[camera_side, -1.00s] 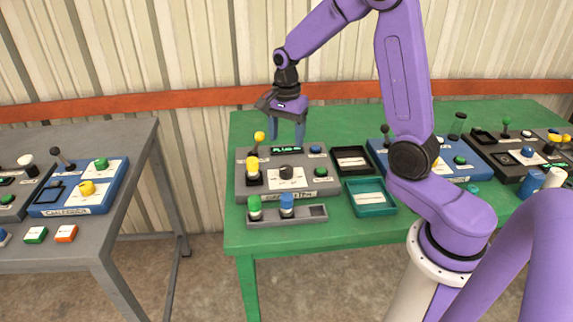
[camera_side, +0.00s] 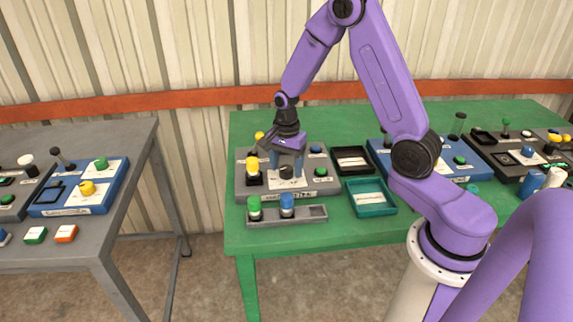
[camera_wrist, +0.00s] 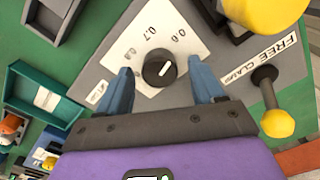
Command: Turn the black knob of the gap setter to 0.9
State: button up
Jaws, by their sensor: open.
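The gap setter's black knob (camera_wrist: 159,68) sits on a white scale plate (camera_wrist: 185,52) on the grey panel (camera_side: 325,187). In the wrist view its white pointer line slants up and right, roughly toward the 0.6 side; 0.6 and 0.7 are legible, other marks are partly cut off or unclear. My gripper (camera_wrist: 159,67) is open, with one blue-grey finger on each side of the knob and visible gaps between. In the side view my gripper (camera_side: 287,163) is low over the panel, pointing down at the knob (camera_side: 286,172). Its display is hidden behind my gripper.
A yellow-topped control (camera_side: 252,164) stands close left of the knob. A yellow-tipped lever (camera_wrist: 278,123) is beside the "FREE CLAMP" label. A black tray (camera_side: 352,160) and a teal tray (camera_side: 371,197) lie right; a rack (camera_side: 318,213) with green and blue knobs lies in front.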

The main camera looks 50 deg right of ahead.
jog(key=c, duration=1.1)
jog(key=shift+o, duration=0.2)
